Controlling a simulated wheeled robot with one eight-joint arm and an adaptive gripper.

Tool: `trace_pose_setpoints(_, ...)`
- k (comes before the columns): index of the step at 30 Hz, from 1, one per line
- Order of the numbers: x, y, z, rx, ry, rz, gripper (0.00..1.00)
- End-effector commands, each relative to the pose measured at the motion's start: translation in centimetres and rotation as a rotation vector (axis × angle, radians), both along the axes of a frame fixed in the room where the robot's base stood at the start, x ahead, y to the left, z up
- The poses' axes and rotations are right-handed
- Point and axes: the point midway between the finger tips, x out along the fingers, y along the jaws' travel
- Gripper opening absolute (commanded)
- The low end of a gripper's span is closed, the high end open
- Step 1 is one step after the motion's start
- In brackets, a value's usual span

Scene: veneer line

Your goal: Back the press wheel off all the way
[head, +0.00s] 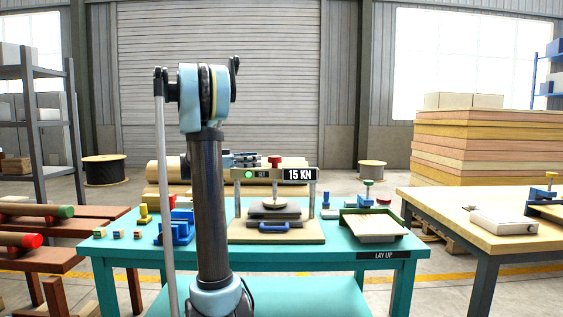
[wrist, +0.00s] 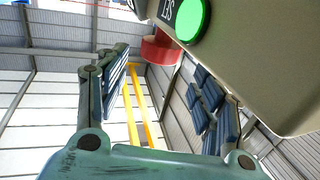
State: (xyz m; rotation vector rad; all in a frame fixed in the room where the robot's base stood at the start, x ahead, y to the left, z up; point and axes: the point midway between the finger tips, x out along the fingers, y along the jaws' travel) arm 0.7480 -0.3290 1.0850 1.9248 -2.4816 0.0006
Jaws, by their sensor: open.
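The press (head: 311,200) stands on the teal table, with a red press wheel (head: 275,161) on top. Its front bar shows a lit green SET light (head: 249,174) and a "15 KN" display (head: 299,174). My gripper (head: 255,159) is just left of the wheel at about its height, partly hidden behind my arm. In the wrist view my gripper (wrist: 160,68) has its two fingers spread, with nothing held. The red wheel (wrist: 157,50) shows ahead in the gap between the fingertips, partly covered by the press bar (wrist: 255,60). The fingers do not visibly close on it.
Left of the press are a blue fixture (head: 178,228) and several small blocks on the teal table (head: 340,262). A wooden table (head: 460,210) stands at the right, brown benches at the left.

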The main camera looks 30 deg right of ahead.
Motion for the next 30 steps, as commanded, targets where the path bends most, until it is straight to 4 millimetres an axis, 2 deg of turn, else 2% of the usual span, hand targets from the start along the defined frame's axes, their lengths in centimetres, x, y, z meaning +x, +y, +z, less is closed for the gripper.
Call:
trace_pose_setpoints(18,-2.5,-10.0,0.0,0.001,0.000,0.004,0.61)
trace_pose_setpoints(24,-3.0,-12.1,0.0,0.001,0.000,0.004,0.61)
trace_pose_setpoints(30,-3.1,-12.9,0.0,0.001,0.001,0.006,0.61)
